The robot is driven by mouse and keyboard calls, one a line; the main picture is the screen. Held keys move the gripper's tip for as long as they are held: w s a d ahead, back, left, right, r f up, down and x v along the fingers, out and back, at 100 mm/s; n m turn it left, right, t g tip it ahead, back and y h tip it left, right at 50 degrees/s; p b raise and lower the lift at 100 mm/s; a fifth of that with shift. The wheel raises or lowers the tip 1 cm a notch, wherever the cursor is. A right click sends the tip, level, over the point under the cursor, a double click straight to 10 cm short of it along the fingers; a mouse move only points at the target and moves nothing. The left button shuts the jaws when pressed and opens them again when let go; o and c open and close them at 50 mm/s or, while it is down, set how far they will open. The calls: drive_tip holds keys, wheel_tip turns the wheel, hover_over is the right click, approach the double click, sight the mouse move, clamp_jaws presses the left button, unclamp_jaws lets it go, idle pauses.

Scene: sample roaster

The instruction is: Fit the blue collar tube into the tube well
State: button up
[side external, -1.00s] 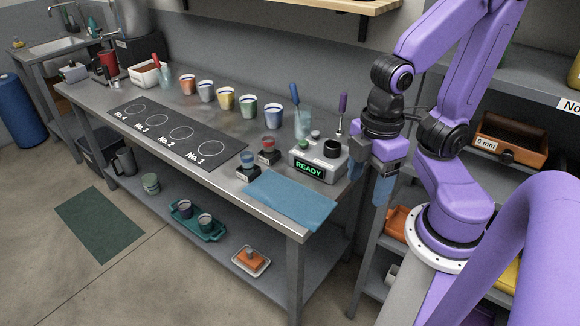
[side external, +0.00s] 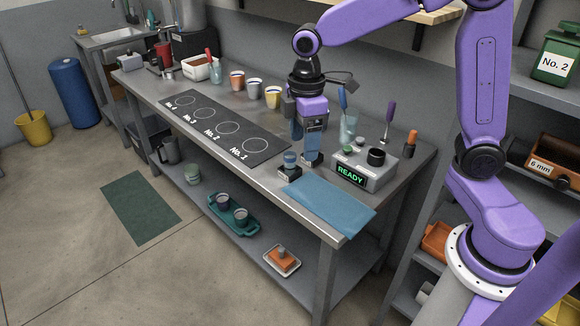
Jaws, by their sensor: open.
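A small tube with a blue collar (side external: 290,158) stands upright in a dark square holder (side external: 289,172) on the steel bench, left of the grey READY unit (side external: 381,179). A black round fitting (side external: 376,157) on top of that unit looks like the tube well; its opening is hard to make out. My gripper (side external: 307,152) points down, open, just right of and behind the blue-collared tube. I cannot tell whether it touches anything. The gripper hides most of a second dark holder there.
A blue cloth (side external: 328,206) lies at the bench's front corner. A glass (side external: 348,128) with a blue-handled tool and a purple-handled tool (side external: 389,118) stand behind the unit. Several cups line the back, beside the black numbered mat (side external: 220,128).

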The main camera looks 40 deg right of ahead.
drive_tip(key=w+d+f, duration=0.2)
drive_tip(key=w+d, duration=0.3)
drive_tip(key=w, duration=0.5)
hover_over(290, 165)
drive_tip(key=w+d, duration=0.1)
drive_tip(key=w, duration=0.1)
wheel_tip(290, 165, down, 3)
drive_tip(key=f, duration=1.6)
drive_tip(key=shift+s+d+f, duration=0.15)
drive_tip(key=shift+s+f, duration=0.1)
drive_tip(key=shift+f, duration=0.1)
drive_tip(key=shift+c, duration=0.3)
drive_tip(key=c, duration=1.2)
drive_tip(key=shift+r, duration=0.15)
